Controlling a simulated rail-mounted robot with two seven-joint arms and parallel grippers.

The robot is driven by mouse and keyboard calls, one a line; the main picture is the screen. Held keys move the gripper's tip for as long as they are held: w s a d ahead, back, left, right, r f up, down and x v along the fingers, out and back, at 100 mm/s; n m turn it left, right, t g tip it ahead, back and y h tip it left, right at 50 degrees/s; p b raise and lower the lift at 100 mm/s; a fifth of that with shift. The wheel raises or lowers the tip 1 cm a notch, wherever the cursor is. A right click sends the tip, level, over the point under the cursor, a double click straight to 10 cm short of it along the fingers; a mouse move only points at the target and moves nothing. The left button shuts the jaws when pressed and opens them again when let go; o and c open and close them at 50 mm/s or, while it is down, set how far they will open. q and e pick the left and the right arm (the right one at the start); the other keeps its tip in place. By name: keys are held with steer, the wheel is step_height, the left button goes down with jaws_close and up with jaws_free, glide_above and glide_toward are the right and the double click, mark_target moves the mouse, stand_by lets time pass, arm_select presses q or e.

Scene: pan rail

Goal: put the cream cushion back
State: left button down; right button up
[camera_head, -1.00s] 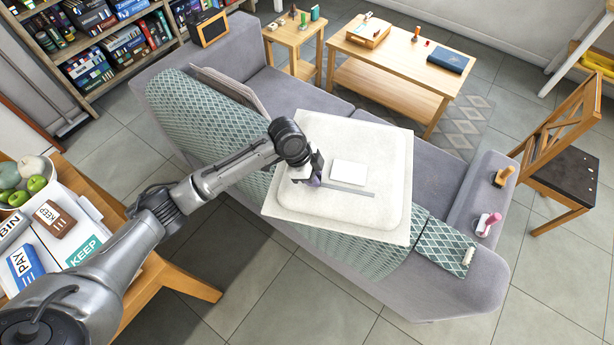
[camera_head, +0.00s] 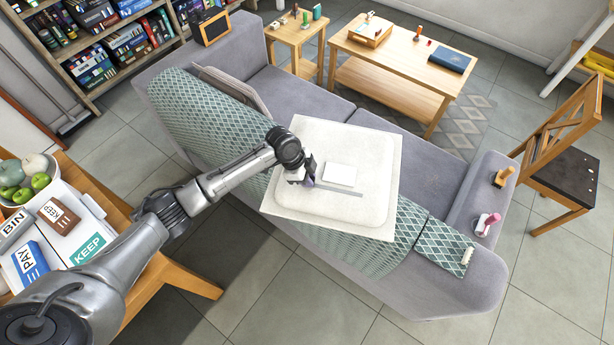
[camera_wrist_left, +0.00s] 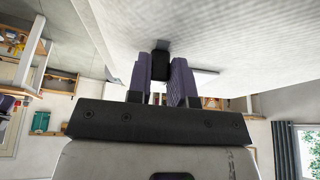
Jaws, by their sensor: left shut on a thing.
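The cream cushion (camera_head: 362,207) is a square with a white patch and a grey strip on its upper face. It is held above the grey sofa (camera_head: 417,148), over the teal patterned throw (camera_head: 210,125) on the sofa's back. My left gripper (camera_head: 309,181) is shut on the cushion at the grey strip. In the left wrist view, the purple fingers (camera_wrist_left: 165,80) close on a dark tab, and the pale cushion surface (camera_wrist_left: 220,35) fills the upper part. The cushion hides part of the sofa seat and back. My right gripper is not in view.
A table with a fruit bowl and labelled papers (camera_head: 60,225) stands at lower left. A coffee table (camera_head: 402,62), a side table (camera_head: 297,40) and a wooden chair (camera_head: 563,150) stand around the sofa. Small stamp-like items (camera_head: 488,222) sit on the sofa's right arm.

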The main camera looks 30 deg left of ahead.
arm_select(q)
steer(key=c, duration=1)
jaws_free()
steer(key=shift+a, duration=0.1)
steer(key=shift+r, duration=0.1)
steer(key=b+v, duration=0.1)
steer(key=v, duration=1.1)
steer(key=s+d+f+n+t, duration=0.1)
steer(key=s+d+f+n, duration=0.1)
steer(key=s+d+f, duration=0.5)
steer(key=s+d+f+n, duration=0.25)
steer(key=s+f, duration=0.25)
steer(key=s, duration=0.4)
steer(key=s+a+n+y, duration=0.1)
steer(key=s+n, duration=0.1)
steer(key=s, duration=0.3)
steer(key=s+n+y, duration=0.1)
steer(key=s+n, duration=0.2)
steer(key=s, duration=0.3)
steer(key=s+a+r+n+t+y, duration=0.1)
steer(key=s+n+y, duration=0.1)
steer(key=s, duration=0.3)
steer(key=shift+s+a+n, duration=0.2)
steer(key=shift+a+n, duration=0.15)
steer(key=shift+n, duration=0.2)
